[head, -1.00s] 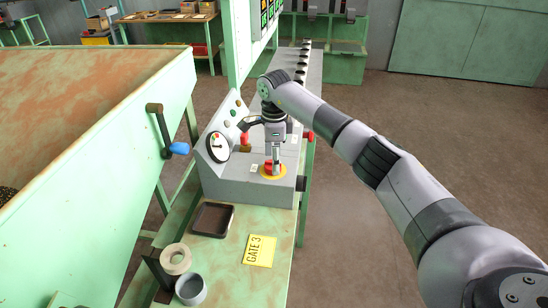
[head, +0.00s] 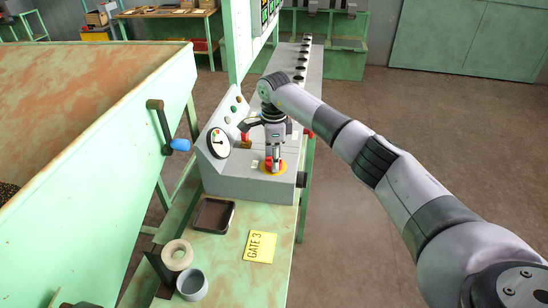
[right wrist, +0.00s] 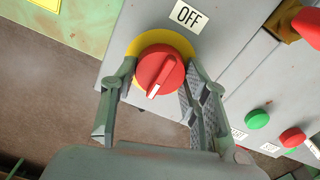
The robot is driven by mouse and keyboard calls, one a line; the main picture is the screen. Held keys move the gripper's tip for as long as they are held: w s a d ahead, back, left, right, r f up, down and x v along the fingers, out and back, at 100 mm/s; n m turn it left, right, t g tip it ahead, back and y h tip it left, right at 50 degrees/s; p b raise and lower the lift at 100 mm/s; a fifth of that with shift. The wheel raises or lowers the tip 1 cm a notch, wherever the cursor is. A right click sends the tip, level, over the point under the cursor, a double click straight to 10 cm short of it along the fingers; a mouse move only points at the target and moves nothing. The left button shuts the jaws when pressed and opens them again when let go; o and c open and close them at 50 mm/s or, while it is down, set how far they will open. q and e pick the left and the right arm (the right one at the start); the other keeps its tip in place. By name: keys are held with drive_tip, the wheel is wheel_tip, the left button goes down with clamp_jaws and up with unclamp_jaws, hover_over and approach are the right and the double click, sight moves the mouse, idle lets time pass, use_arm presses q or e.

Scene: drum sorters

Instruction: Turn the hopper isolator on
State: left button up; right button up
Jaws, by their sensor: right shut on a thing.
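The hopper isolator is a red rotary knob (head: 268,165) on a yellow round plate, on top of the grey console (head: 240,186). In the right wrist view the red knob (right wrist: 153,66) lies between my right gripper's fingers, and an OFF label (right wrist: 186,15) sits beyond the yellow ring. The white mark on the knob's bar is at the end away from OFF. My right gripper (head: 275,161) points down at the console and is shut on the knob; it also shows in the right wrist view (right wrist: 160,72). My left gripper is out of view.
The console has a gauge (head: 218,142), and green (right wrist: 257,119) and red (right wrist: 292,137) buttons. A black tray (head: 213,214), a GATE 3 card (head: 260,247), a tape roll (head: 177,255) and a grey cup (head: 192,284) are on the bench.

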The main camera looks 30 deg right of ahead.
drive_tip(key=shift+c, duration=1.2)
drive_tip(key=shift+m, duration=0.6)
drive_tip(key=shift+m+b, duration=0.5)
drive_tip(key=shift+m, duration=0.6)
drive_tip(key=m, duration=0.3)
drive_tip(key=shift+m, duration=0.3)
drive_tip(key=m+b, duration=0.1)
drive_tip(key=m, duration=0.3)
drive_tip(key=shift+r+m, duration=0.1)
drive_tip(key=shift+m, duration=2.4)
